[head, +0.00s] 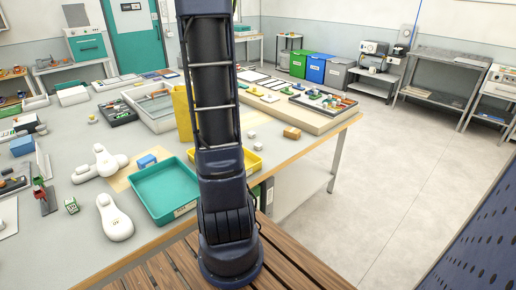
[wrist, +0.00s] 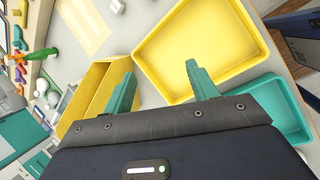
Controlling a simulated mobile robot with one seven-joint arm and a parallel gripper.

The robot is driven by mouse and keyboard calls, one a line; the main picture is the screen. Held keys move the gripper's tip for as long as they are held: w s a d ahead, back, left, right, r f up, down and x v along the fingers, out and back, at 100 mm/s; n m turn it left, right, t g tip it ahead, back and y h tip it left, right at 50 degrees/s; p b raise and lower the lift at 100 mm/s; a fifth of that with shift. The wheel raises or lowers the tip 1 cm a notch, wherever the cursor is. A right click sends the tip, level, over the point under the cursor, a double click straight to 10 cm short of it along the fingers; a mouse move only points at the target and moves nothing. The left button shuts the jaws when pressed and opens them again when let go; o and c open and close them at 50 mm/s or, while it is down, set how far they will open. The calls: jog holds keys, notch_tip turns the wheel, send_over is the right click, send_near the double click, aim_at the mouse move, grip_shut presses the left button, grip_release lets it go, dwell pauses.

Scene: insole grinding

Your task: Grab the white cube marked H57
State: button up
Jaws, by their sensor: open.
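Two small white cubes stand on the table right of my arm in the head view, a farther one (head: 251,134) and a nearer one (head: 257,146). No H57 mark can be read on either. A small white cube (wrist: 118,6) also shows at the top edge of the wrist view, beyond my fingertips; I cannot tell which one it is. My gripper (wrist: 160,72) is open and empty in the wrist view, its two teal fingers apart above the table between yellow containers. In the head view the gripper is not visible; only my arm shows.
A teal tray (head: 165,209) lies left of my arm. A tan block (head: 292,133) sits near the table's right edge.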

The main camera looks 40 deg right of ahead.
jog(key=d+f+n, duration=0.3)
jog(key=d+f, duration=0.4)
jog(key=d, duration=0.1)
jog(key=n+g, duration=0.1)
jog(key=n, duration=0.3)
send_near(258, 144)
jog(key=shift+s+x, duration=0.1)
jog(key=shift+x, duration=0.9)
jog(key=shift+s+x, duration=0.15)
jog(key=shift+x, duration=0.85)
jog(key=shift+a+x, duration=0.2)
jog(key=shift+x, duration=2.35)
jog(key=shift+w, duration=0.15)
jog(key=c, duration=1)
